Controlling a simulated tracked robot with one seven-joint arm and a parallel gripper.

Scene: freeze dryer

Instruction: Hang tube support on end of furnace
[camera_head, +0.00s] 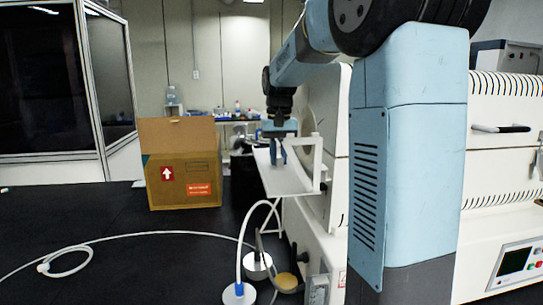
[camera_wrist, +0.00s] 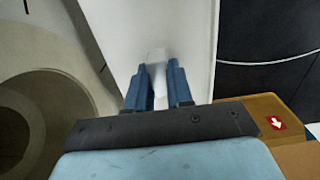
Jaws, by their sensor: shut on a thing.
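The tube support (camera_head: 272,182) is a white flat tray with an upright bracket at its right end. It is at the left end of the white furnace (camera_head: 318,238), above the dark table top. My gripper (camera_head: 278,157) points down over the tray and is shut on part of the tube support. In the wrist view, a white tab stands between the fingers of my gripper (camera_wrist: 155,88), with the support's white plate (camera_wrist: 185,35) beyond. The round furnace end (camera_wrist: 48,110) is at the left there. Whether the bracket touches the furnace is unclear.
An open cardboard box (camera_head: 184,180) stands left of the tray. A white hose (camera_head: 140,235) runs across the dark table to round fittings (camera_head: 240,292) below the support. My arm hides part of the furnace. The table's left part is mostly clear.

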